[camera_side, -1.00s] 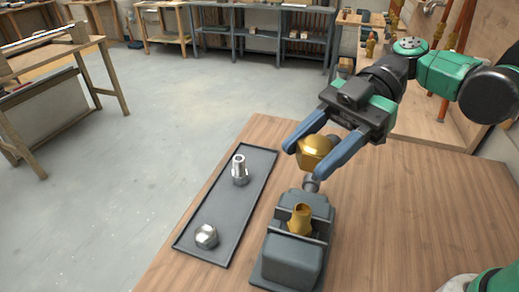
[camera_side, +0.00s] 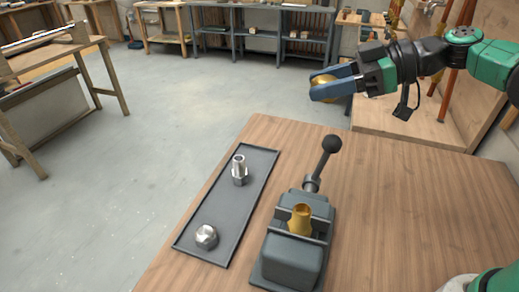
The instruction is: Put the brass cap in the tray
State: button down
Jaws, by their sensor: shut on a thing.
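My gripper (camera_side: 312,89) is at the upper right, raised well above the table and pointing left. Its blue fingers are shut on the brass cap (camera_side: 323,79), which shows as a gold rounded piece partly hidden by the fingers. The tray (camera_side: 208,251) is a dark grey, long, shallow one lying on the left part of the table, lower and to the left of my gripper. It holds a silver threaded fitting (camera_side: 239,170) standing upright near its far end and a silver hex cap (camera_side: 206,236) near its front end.
A grey vise (camera_side: 292,262) stands right of the tray, holding a brass fitting (camera_side: 300,219) upright. Its lever with a black ball knob (camera_side: 331,144) rises behind. The right side of the wooden table (camera_side: 410,220) is clear. Copper pipes (camera_side: 450,75) stand at the back right.

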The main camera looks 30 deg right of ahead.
jog(key=w+d+f+m+t+h, duration=0.1)
jog(key=d+f+m+t+h, duration=0.15)
jog(key=d+m+h, duration=0.4)
jog(key=w+d+f+m+t+h, duration=0.1)
jog(key=d+f+m+t+h, duration=0.2)
jog(key=d, duration=0.6)
jog(key=a+r+n+g+y, duration=0.1)
jog(key=a+n+y, duration=0.1)
jog(key=a, duration=0.2)
jog(key=a+r+n+g+y, duration=0.2)
jog(key=a+n+y, duration=0.1)
jog(key=a, duration=0.2)
jog(key=s+a+r+n+g+y, duration=0.1)
jog(key=a+n+y, duration=0.2)
jog(key=a, duration=0.2)
jog(key=shift+r+y, duration=0.25)
jog(key=shift+r, duration=0.05)
jog(key=s+a+r+n+g+y, duration=0.3)
jog(key=s+a+r+n+g, duration=0.6)
jog(key=s+n+g, duration=0.1)
jog(key=shift+a+r+n+g, duration=0.3)
jog(key=shift+n+g, duration=0.15)
jog(key=shift+g, duration=0.6)
